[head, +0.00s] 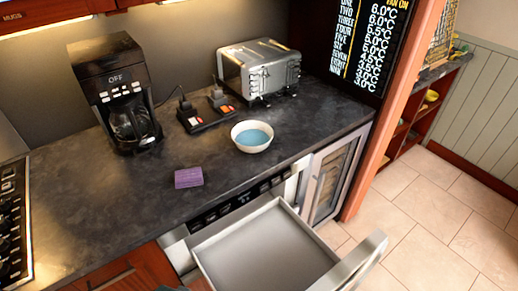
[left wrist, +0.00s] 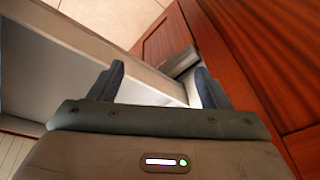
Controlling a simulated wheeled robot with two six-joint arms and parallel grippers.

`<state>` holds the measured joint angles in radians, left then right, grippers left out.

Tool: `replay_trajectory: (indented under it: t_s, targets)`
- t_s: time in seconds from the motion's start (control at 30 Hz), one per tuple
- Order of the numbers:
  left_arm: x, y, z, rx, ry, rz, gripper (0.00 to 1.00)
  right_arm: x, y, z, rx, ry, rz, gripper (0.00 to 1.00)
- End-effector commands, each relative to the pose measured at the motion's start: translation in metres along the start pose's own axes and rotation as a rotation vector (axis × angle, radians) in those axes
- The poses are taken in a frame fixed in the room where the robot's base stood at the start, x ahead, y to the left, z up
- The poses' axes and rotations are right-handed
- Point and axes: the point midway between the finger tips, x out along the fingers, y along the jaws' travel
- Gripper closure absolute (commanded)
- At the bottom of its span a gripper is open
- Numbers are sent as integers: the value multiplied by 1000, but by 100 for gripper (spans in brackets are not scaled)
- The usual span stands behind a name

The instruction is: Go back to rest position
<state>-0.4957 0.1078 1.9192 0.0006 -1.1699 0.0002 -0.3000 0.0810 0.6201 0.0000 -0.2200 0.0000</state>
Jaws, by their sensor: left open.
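My left gripper (left wrist: 160,78) is open in the left wrist view, its two dark fingers spread apart. The pulled-out microwave drawer (left wrist: 80,40) lies beyond it, and one drawer wall runs diagonally to the space between the fingers. I cannot tell whether they touch. In the head view the drawer (head: 262,250) stands open and looks empty, its front panel at the lower right. A small dark tip at the bottom edge there may be my left gripper. My right gripper is in neither view.
On the dark counter (head: 90,205) stand a coffee maker (head: 112,85), a toaster (head: 260,68), a bowl with blue contents (head: 252,137) and a purple block (head: 188,178). Wooden cabinet fronts (left wrist: 250,60) are close to the left gripper. The tiled floor at right is clear.

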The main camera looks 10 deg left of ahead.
Motion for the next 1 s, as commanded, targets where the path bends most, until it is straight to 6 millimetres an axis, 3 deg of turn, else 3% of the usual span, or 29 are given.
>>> replay_trajectory:
  t_s: [0.03, 0.2, 0.4, 0.5, 0.7, 0.8, 1.0]
  targets:
    - [33, 1, 13, -3, -19, 0, 29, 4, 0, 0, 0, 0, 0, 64]
    - [121, 3, 62, -10, -53, 2, 29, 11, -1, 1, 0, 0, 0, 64]
    - [203, 7, 138, -18, -93, 5, 29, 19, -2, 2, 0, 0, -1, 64]
    - [233, 10, 180, -22, -112, 8, 29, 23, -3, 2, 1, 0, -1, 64]
    - [266, 17, 255, -28, -142, 11, 29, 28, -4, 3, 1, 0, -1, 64]
    - [272, 19, 276, -29, -149, 12, 29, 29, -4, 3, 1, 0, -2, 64]
    - [272, 19, 281, -30, -152, 13, 29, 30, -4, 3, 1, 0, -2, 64]
